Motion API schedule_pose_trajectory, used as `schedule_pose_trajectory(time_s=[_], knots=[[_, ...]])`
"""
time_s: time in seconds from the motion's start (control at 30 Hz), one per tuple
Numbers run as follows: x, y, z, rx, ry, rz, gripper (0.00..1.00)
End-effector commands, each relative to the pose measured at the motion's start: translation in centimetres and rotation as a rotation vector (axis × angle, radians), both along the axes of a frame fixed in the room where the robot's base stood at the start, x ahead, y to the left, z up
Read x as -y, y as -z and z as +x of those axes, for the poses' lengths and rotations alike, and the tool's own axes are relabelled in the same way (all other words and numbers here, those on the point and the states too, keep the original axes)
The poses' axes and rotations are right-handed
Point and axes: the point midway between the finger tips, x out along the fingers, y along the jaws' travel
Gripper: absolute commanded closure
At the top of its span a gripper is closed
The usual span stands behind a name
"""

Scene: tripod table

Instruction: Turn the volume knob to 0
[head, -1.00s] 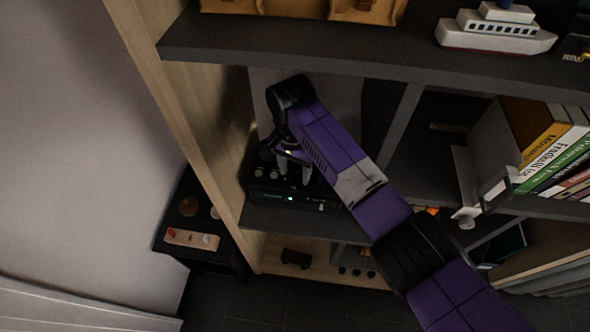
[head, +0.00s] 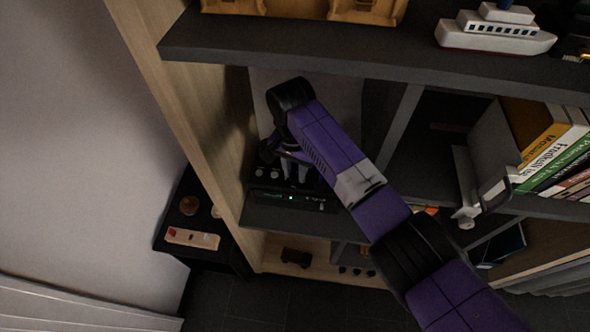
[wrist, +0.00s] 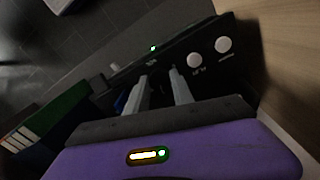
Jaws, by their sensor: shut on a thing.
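A black audio unit (head: 262,194) with a small green light sits on the dark shelf, and its panel also shows in the wrist view (wrist: 128,70). Two round pale knobs, one (wrist: 195,60) and another (wrist: 223,44), stand clear to the right of my fingers in the wrist view. My gripper (head: 295,181) points down at the unit; in the wrist view its two grey fingers (wrist: 159,75) reach the panel with a narrow gap between them. They are shut on a knob of the unit, which is mostly hidden between the fingertips. Its setting cannot be read.
The upper shelf (head: 350,54), with a toy ship (head: 497,33), lies above my arm. A wooden side panel (head: 190,110) is close on the left. Books (head: 555,150) stand to the right. A small dark table (head: 175,247) stands lower left.

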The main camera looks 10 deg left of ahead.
Motion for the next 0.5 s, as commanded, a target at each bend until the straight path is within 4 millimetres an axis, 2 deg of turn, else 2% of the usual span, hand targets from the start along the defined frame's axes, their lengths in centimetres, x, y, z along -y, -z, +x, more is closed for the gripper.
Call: schedule_pose_trajectory(time_s=[0.5], knots=[[0.01,-0.22,-0.05,-0.001,-0.413,0.000,1.00]])
